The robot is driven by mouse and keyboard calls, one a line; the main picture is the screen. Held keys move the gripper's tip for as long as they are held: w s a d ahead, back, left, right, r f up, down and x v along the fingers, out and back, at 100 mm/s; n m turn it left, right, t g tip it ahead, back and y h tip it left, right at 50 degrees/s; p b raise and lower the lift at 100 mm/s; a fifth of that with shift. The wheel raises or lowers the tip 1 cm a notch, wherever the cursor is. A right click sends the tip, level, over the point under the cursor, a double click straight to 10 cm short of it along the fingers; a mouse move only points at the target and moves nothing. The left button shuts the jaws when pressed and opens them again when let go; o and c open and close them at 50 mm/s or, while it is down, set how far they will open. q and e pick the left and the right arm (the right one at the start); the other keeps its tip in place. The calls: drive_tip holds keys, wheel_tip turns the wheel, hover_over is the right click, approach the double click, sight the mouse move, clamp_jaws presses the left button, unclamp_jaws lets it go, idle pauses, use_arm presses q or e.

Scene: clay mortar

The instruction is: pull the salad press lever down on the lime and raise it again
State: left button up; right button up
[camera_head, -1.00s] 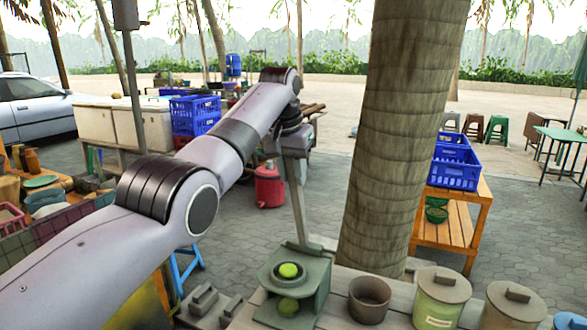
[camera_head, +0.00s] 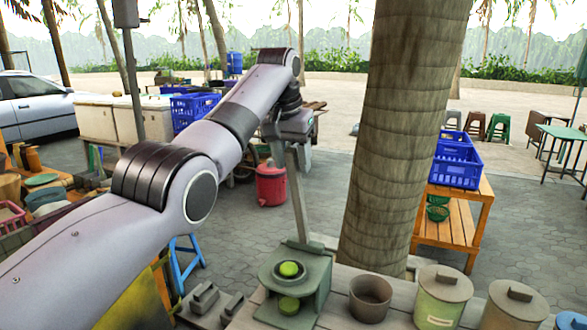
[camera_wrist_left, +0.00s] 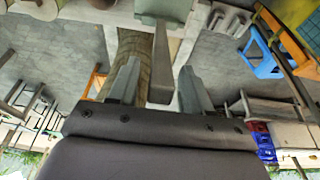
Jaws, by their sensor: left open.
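The green-grey salad press (camera_head: 314,283) stands on the wooden counter at bottom centre in the head view. Its long lever (camera_head: 298,200) stands nearly upright from the back of the press. A green lime (camera_head: 289,269) sits on the round seat of the press. My left gripper (camera_head: 289,152) is at the lever's upper end, pointing down. In the left wrist view, its two fingers (camera_wrist_left: 160,75) are apart, and the lever (camera_wrist_left: 162,65) appears between them. I cannot tell whether they touch it. My right gripper is not in view.
A brown bowl (camera_head: 370,299) and lidded canisters (camera_head: 443,295) stand right of the press. Grey blocks (camera_head: 205,299) lie to its left. A thick tree trunk (camera_head: 402,150) rises behind the counter. A red drink cooler (camera_head: 271,184) stands on the ground beyond.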

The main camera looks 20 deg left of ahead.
use_arm(q)
drive_tip(key=v, duration=0.4)
drive_tip(key=shift+r, duration=0.25)
drive_tip(key=shift+s, duration=0.1)
